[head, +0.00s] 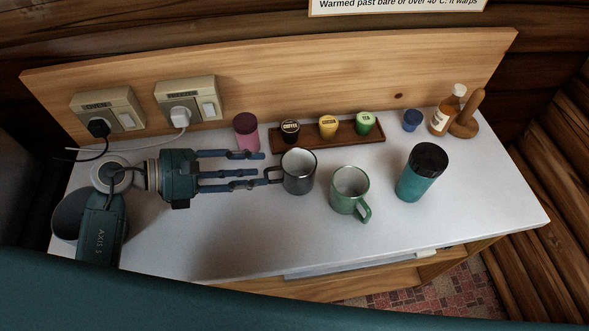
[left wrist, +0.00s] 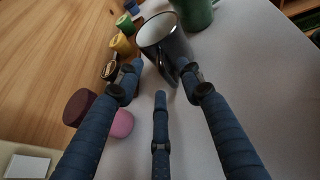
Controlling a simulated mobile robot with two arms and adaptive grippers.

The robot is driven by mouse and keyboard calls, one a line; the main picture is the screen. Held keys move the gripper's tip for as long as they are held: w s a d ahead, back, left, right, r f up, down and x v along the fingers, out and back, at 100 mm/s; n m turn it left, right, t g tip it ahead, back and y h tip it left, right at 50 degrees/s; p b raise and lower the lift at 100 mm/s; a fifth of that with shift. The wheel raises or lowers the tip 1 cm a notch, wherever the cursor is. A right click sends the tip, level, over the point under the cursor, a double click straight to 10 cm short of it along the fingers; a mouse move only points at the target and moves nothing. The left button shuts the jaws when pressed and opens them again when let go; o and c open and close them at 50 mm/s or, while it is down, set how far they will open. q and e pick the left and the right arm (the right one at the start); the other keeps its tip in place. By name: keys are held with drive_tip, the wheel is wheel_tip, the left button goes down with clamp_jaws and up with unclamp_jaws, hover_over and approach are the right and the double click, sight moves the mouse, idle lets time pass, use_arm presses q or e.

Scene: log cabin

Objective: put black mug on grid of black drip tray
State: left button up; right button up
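The black mug (head: 301,176) stands upright on the white counter, its handle pointing left toward my left gripper (head: 260,171). That gripper is open, with its three blue fingers spread and their tips close to the handle. In the left wrist view the mug (left wrist: 168,36) is just past the fingertips, and its handle lies toward the gap between them. I cannot tell whether any finger touches it. I cannot make out a black drip tray with a grid in either view. My right gripper is not in view.
A green mug (head: 346,190) and a teal tumbler (head: 415,181) stand right of the black mug. Behind are a pink-bodied jar (head: 246,137), a wooden tray (head: 345,139) with three small tins, a blue cup (head: 412,121) and a bottle (head: 441,117). The front counter is clear.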

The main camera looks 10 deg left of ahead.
sight(265, 169)
use_arm(q)
drive_tip(key=p+x, duration=0.1)
drive_tip(key=x, duration=0.2)
drive_tip(key=shift+w+d, duration=0.2)
drive_tip(key=shift+d, duration=0.05)
clamp_jaws()
